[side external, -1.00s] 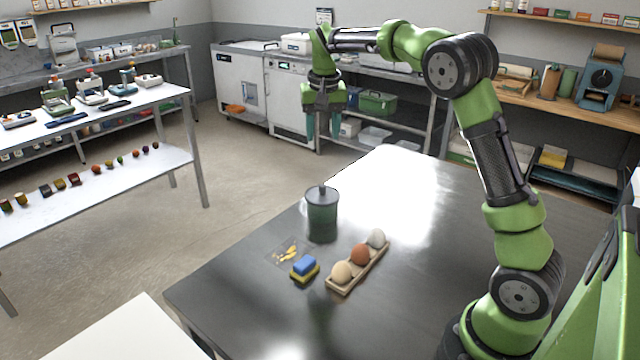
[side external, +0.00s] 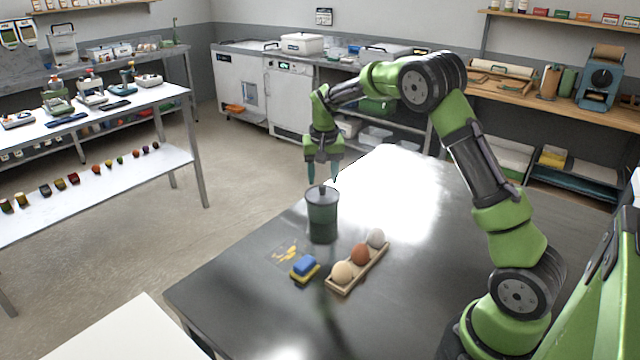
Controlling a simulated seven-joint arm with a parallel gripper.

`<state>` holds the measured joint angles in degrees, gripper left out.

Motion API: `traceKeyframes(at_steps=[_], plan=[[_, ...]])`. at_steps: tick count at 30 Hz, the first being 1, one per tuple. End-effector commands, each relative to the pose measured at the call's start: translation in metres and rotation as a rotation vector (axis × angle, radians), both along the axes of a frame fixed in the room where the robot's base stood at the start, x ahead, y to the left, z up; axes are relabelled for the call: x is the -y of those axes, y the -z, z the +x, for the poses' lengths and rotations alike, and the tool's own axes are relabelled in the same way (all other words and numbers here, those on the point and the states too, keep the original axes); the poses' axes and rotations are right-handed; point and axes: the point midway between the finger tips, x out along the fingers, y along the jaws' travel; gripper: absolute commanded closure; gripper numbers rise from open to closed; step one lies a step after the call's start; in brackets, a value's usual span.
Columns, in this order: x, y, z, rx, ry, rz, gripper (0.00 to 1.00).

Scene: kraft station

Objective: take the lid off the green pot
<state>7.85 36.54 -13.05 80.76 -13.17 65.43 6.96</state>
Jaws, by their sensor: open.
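The green pot (side external: 322,222) stands upright on the dark metal table, near its left edge. Its grey lid (side external: 321,196) with a small dark knob (side external: 321,187) sits on top. My gripper (side external: 323,182) points down, open and empty, with its fingertips at about the height of the knob in the picture. The fingers show to the left and right of the knob. I cannot tell from this one view whether they are around the knob or behind it.
A blue and yellow sponge (side external: 304,268) lies in front of the pot beside a yellow-stained patch (side external: 286,252). A wooden tray (side external: 368,272) holds three eggs to the right. The table (side external: 430,270) is clear farther right.

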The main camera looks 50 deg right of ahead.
Motion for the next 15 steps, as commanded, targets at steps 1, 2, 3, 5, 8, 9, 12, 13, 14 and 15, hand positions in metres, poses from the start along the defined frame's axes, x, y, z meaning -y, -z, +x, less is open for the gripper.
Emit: traceKeyframes(at_steps=[1,2,3,5,8,9,12,13,14,15], plan=[[0.003,0.009,0.001,-0.004,0.000,0.001,0.50],[0.003,0.014,0.001,-0.004,0.000,0.001,0.50],[0.003,0.019,0.002,-0.004,0.000,0.001,0.50],[0.004,0.025,0.003,-0.001,0.000,0.000,0.50],[0.005,0.030,0.004,0.000,0.000,0.000,0.50],[0.005,0.030,0.004,0.001,0.000,-0.001,0.50],[0.005,0.030,0.004,0.001,0.000,-0.001,0.50],[0.005,0.030,0.004,0.001,0.000,-0.001,0.50],[0.005,0.030,0.004,0.001,0.000,-0.001,0.50],[0.005,0.030,0.004,0.001,0.000,-0.001,0.54]])
